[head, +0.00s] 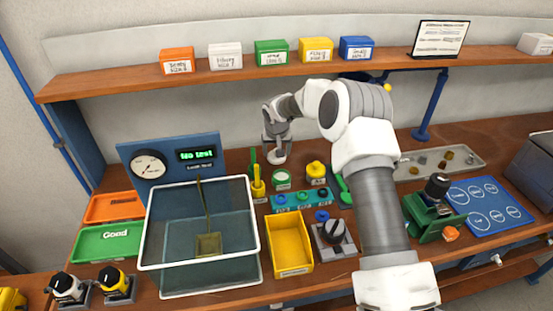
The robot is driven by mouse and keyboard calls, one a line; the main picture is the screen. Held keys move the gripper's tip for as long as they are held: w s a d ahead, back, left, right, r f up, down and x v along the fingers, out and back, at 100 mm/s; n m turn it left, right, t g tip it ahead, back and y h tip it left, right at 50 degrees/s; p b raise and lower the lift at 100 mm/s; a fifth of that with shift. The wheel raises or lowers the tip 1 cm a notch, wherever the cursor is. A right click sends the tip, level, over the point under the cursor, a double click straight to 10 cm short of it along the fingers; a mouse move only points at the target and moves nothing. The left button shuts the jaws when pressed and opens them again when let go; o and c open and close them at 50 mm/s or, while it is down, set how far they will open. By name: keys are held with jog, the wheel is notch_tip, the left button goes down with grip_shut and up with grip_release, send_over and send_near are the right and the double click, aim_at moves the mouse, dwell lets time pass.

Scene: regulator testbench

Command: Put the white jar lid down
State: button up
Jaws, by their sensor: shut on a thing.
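My gripper (277,150) points down behind the row of small containers, near the back of the bench. It is shut on the white jar lid (277,158), a small pale disc at the fingertips. The lid is small in view, and I cannot tell whether it touches the bench. A jar with a green-and-white top (281,178) stands just in front of the lid. A jar with a yellow top (316,171) stands to the right.
A clear water tank (152,245) stands at left front, with a yellow bin (289,243) beside it. Green and yellow upright tools (257,184) stand left of the jars. A shelf (120,83) with coloured boxes runs above. A grey tray (410,170) lies right.

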aim_at(276, 167)
jog(key=shift+f, duration=1.9)
jog(key=o, duration=1.3)
jog(key=shift+r, duration=0.1)
